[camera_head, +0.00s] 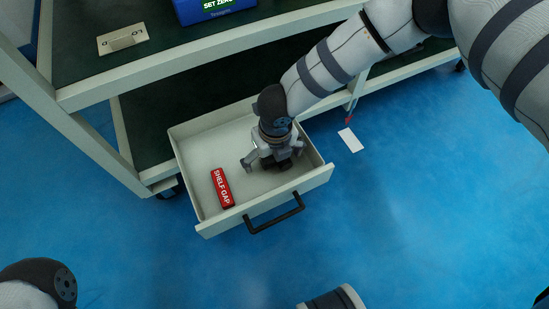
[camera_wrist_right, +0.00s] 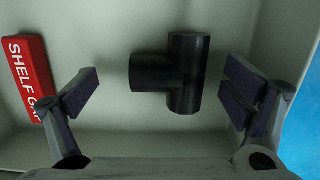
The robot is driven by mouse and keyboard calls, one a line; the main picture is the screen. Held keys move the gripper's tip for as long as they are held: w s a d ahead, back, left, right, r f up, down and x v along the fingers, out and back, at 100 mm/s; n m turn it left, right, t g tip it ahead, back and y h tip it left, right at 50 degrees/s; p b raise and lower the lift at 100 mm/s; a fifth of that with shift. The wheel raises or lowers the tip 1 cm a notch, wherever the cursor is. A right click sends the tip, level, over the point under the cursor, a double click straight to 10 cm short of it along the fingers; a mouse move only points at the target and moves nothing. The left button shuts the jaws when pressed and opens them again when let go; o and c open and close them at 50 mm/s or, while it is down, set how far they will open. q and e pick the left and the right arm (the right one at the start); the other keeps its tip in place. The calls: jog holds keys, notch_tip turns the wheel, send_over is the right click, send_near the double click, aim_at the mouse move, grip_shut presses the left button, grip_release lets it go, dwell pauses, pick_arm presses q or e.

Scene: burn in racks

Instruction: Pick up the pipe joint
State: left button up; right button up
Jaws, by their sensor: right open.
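The pipe joint (camera_wrist_right: 180,72) is a black T-shaped piece lying on the floor of an open drawer (camera_head: 200,207). In the right wrist view it sits between the spread fingers, a little ahead of them, with no finger touching it that I can see. In the head view my gripper hides most or all of it. My right gripper (camera_head: 272,166) is open and empty, reaching down into the drawer; its fingers also show in the right wrist view (camera_wrist_right: 163,98). My left gripper is out of view; only part of my left arm shows at the lower left.
A red block labelled "SHELF GAP" (camera_head: 222,188) lies in the drawer, left of my right gripper. The drawer walls and black front handle (camera_head: 275,215) surround the space. A shelf edge (camera_head: 210,62) is behind, carrying a blue box (camera_head: 214,10).

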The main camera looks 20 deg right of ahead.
jog(key=c, duration=1.3)
